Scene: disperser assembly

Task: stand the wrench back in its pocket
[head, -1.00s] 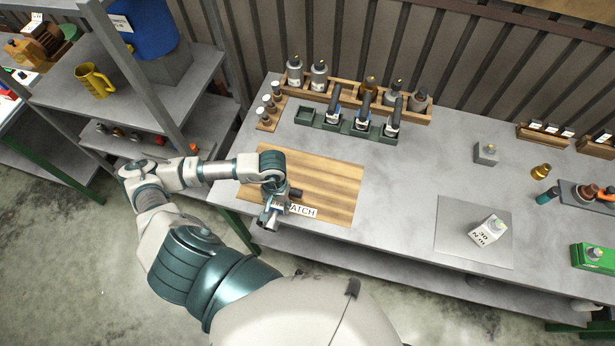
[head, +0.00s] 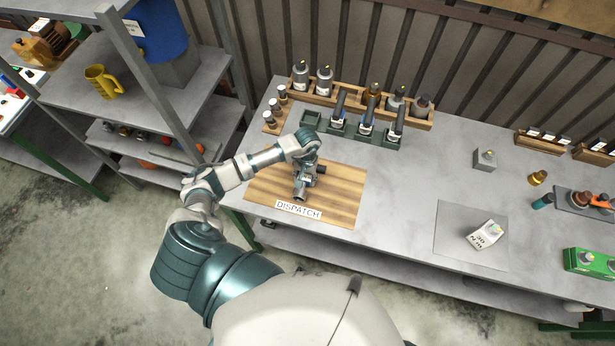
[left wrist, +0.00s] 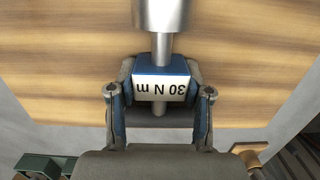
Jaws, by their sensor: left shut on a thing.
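My left gripper (head: 304,172) is shut on a wrench (head: 299,193) and holds it over the wooden DISPATCH board. In the left wrist view, the wrench's blue block (left wrist: 160,66) with an upside-down "30 N m" label sits between the fingers (left wrist: 160,100), its thick metal end pointing to the top. The dark green rack (head: 350,131) stands behind the board, with upright wrenches in its middle and right pockets. Its leftmost pocket (head: 311,119) looks empty. A corner of the rack also shows in the left wrist view (left wrist: 40,165). My right gripper is not in view.
A wooden rack with several bottles (head: 325,82) stands close behind the green rack. Small vials (head: 270,115) stand to its left. The grey shelf unit (head: 150,75) is left of the table. A white "30 N m" block (head: 485,234) lies on a grey mat; the table between is clear.

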